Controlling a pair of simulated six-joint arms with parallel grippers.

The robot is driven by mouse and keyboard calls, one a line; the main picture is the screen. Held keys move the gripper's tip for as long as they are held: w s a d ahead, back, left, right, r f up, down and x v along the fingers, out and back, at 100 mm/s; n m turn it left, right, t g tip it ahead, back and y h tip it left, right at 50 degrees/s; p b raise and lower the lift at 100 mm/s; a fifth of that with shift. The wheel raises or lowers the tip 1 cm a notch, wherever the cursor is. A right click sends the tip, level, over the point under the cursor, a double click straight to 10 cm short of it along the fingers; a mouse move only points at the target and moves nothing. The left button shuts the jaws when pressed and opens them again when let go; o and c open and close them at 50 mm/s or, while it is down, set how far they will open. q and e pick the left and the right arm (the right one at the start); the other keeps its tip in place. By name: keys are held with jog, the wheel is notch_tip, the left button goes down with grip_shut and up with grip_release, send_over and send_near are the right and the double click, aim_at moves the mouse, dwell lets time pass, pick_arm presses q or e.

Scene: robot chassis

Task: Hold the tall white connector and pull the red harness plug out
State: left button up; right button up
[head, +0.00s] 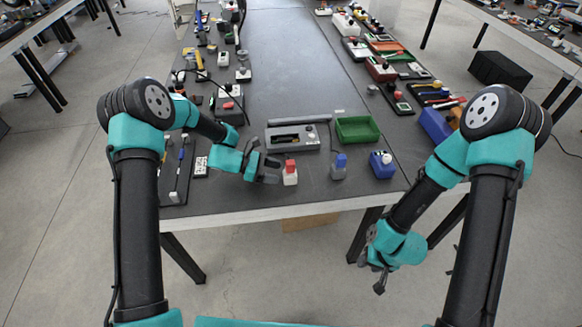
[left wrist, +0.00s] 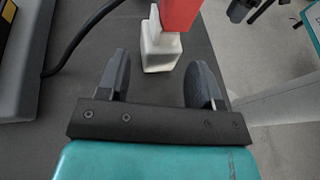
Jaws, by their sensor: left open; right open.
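The tall white connector (head: 290,179) stands upright near the front edge of the dark table, with the red harness plug (head: 290,165) on its top. In the left wrist view the white connector (left wrist: 160,50) and the red plug (left wrist: 180,14) lie just beyond my left fingertips, roughly between them. My left gripper (head: 270,170) is open and empty, close to the left side of the connector; its fingers (left wrist: 157,80) do not touch it. My right gripper (head: 376,277) is open and empty, low in front of the table's edge at the right, well away from the connector.
A grey connector with a blue plug (head: 339,167) and a blue block with a white knob (head: 382,164) stand to the right. A grey fixture (head: 293,138) and a green tray (head: 357,130) lie behind. A dark cable (left wrist: 82,32) runs at left. The table's middle is clear.

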aim_at(287, 175)
pick_arm(q)
jog(key=shift+x, duration=2.35)
jog(key=shift+c, duration=0.2)
jog(key=c, duration=0.5)
jog(key=shift+c, duration=0.2)
pick_arm(e)
jog(key=shift+o, duration=1.4)
jog(key=shift+w, duration=0.1)
